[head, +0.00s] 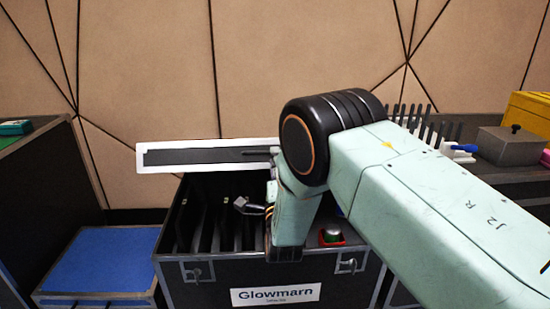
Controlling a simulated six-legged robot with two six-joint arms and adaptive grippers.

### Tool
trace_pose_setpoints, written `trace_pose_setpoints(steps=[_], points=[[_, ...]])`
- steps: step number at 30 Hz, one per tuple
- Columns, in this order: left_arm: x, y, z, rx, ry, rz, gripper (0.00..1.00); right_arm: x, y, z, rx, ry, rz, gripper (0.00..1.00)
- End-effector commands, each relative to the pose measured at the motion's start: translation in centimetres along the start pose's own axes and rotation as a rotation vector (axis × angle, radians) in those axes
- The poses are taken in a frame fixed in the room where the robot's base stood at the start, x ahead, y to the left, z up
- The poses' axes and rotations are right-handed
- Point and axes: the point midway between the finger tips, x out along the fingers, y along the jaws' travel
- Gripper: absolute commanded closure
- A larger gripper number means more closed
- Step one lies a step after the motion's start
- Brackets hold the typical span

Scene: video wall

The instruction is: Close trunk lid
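The trunk is a black case (218,283) with a "Glowmarn" label on its front. It stands open in the middle, with slots showing on its left side. A dark strip with a white border (190,157), apparently the raised lid, spans above the trunk's back edge; its right end is hidden behind my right arm. My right gripper (248,206) appears small and grey over the slots, below the strip. Its fingers are too small to read. My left gripper is out of view.
Inside the trunk at right lies a green item in a red holder (332,237). A blue-topped case (105,262) stands at left. A dark bench at right bears a grey box (510,146) and a yellow case (530,112). A beige panelled wall closes the back.

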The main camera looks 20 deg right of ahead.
Motion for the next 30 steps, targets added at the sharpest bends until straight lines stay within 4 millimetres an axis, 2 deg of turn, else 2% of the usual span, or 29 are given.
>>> trace_pose_setpoints(steps=[14, 30], points=[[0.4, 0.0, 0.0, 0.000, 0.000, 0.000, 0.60, -2.5, 1.4, -0.1, 0.000, 0.001, 0.003, 0.68], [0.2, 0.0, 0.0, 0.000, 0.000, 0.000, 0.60, -2.5, 1.4, 0.0, 0.000, 0.001, 0.001, 0.68]])
